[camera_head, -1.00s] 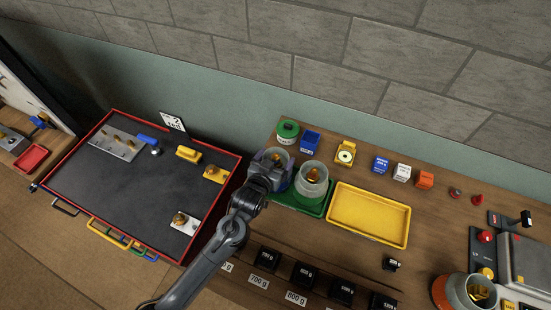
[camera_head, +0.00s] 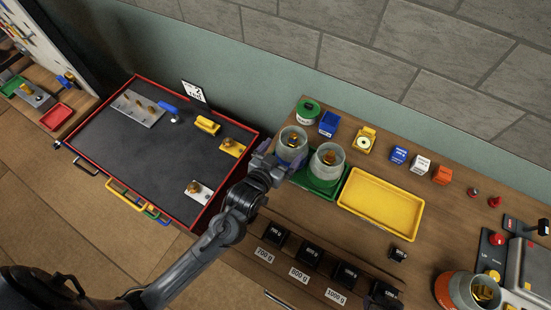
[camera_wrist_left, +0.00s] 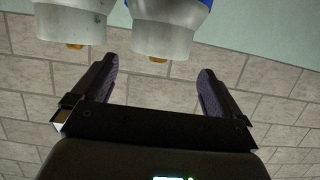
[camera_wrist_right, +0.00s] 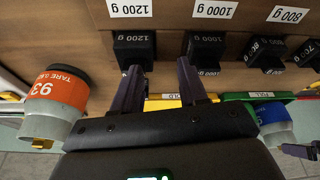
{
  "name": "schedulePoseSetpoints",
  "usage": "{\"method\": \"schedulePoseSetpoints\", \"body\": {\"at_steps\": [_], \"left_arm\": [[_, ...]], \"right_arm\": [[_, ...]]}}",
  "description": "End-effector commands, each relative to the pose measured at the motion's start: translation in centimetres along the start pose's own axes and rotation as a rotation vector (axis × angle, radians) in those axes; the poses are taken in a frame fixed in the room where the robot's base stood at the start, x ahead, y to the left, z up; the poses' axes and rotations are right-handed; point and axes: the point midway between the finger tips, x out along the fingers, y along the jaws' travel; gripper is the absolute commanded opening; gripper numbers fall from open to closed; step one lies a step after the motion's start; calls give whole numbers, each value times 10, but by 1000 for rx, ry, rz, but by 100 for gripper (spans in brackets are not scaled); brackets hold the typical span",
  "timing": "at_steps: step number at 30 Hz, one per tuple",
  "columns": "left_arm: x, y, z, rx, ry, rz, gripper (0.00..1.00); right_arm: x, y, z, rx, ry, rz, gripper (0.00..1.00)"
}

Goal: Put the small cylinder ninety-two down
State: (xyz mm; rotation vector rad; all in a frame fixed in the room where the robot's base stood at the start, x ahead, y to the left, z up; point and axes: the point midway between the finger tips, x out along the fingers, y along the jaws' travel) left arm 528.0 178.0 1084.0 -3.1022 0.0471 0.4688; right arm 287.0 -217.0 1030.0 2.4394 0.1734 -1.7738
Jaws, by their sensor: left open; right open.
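Two clear cylinders with brass pieces inside stand upright on the green tray (camera_head: 322,193): a blue-based left one (camera_head: 292,146) and a right one (camera_head: 326,162). No number is readable on either. My left gripper (camera_head: 274,161) is open and empty, just in front of the left cylinder and apart from it; its spread fingers (camera_wrist_left: 152,88) also show in the left wrist view. My right gripper (camera_wrist_right: 160,85) is open and empty by the front row of black weights. An orange cylinder (camera_wrist_right: 58,92) marked 93 is left of it in the right wrist view.
A yellow tray (camera_head: 381,200) is empty right of the green one. Black weight blocks (camera_head: 309,252) line the front. Blue, white and orange boxes (camera_head: 421,164) stand behind. A black red-rimmed tray (camera_head: 150,150) with brass weights stands left.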

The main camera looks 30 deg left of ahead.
Motion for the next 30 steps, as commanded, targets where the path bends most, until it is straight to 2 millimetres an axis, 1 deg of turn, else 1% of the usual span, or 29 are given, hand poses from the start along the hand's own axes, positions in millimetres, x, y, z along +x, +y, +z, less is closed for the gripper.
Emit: {"method": "schedulePoseSetpoints", "body": {"at_steps": [1,3,6,11,14,17,20,21,23,24,27,30], "left_arm": [[-9,0,0,-1,-1,0,100],[-18,0,1,-1,-1,1,100],[-27,0,0,-1,-1,1,100],[-37,0,2,0,-13,3,100],[-45,-1,12,0,-76,14,100],[-62,-2,33,5,-203,37,100],[-89,-6,59,20,-374,61,100],[-102,-8,69,30,-446,69,100],[-123,-11,84,44,-553,78,100],[-137,-14,92,55,-620,81,100],[-170,-22,108,83,-767,84,100],[-195,-28,117,107,-873,81,100]], "right_arm": [[0,0,0,0,0,0,43],[1,0,0,-1,0,1,43],[1,1,0,-2,-1,2,43],[1,2,1,-7,-1,6,43],[1,2,1,-8,-2,7,43],[1,2,1,-8,-2,7,43],[1,2,1,-8,-2,7,43],[1,2,1,-8,-2,6,43],[1,2,1,-8,-2,6,43],[1,2,1,-7,-2,6,43],[1,2,1,-6,-2,5,43],[1,1,1,-4,-2,4,43]]}}
